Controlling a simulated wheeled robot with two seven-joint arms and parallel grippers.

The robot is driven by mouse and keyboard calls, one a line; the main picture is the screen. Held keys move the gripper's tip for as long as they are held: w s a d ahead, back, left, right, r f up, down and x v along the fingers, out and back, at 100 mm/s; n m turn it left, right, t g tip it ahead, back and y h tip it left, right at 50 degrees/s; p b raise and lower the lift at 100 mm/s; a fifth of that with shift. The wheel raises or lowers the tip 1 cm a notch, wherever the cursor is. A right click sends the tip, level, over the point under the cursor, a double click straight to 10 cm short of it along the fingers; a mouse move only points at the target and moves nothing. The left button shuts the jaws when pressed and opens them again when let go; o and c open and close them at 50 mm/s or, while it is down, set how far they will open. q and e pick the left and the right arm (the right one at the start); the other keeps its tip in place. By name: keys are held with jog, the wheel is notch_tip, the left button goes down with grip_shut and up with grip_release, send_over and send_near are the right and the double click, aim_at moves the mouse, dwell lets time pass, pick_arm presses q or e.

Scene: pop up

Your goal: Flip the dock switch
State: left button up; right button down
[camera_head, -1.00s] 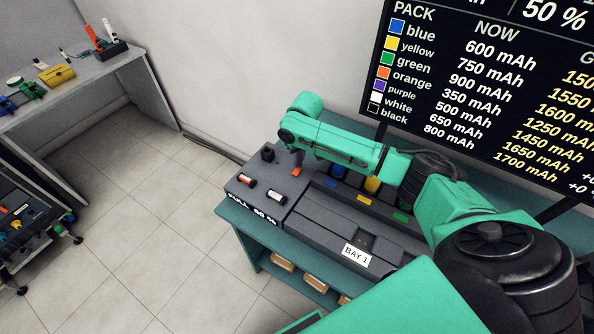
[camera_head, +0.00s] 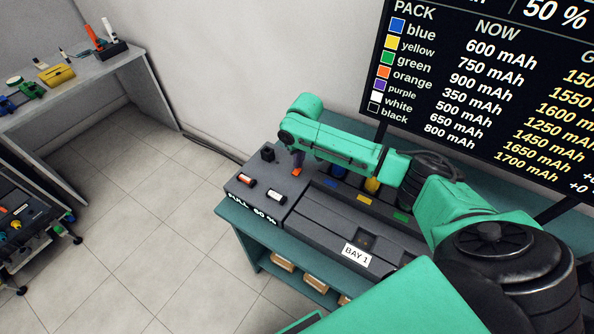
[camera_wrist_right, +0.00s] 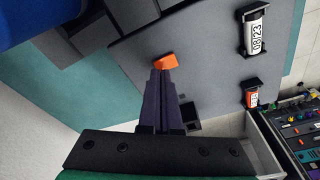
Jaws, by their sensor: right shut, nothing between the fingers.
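The dock (camera_head: 330,225) is a dark grey unit on a teal bench. A small orange piece (camera_head: 296,171), which looks like the dock switch, sits on its left part; it also shows in the right wrist view (camera_wrist_right: 166,61). My right gripper (camera_head: 297,161) reaches down over the dock, its dark purple fingers shut and empty. In the right wrist view the fingertips (camera_wrist_right: 163,75) are right at the orange piece, seeming to touch it; the exact contact is hard to tell. My left gripper is not in view.
A black block (camera_head: 268,154) stands left of the fingers. Blue (camera_head: 338,171) and yellow (camera_head: 372,184) packs stand behind the dock's BAY 1 section. A wall screen (camera_head: 480,80) is at the right.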

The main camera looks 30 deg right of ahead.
aim_at(298, 170)
jog(key=shift+s+f+b, duration=0.15)
jog(key=shift+f+b, duration=0.15)
jog(key=shift+f, duration=0.45)
notch_tip(298, 170, up, 7)
jog(key=p, duration=0.8)
jog(key=shift+r+p, duration=0.15)
jog(key=shift+p, duration=0.25)
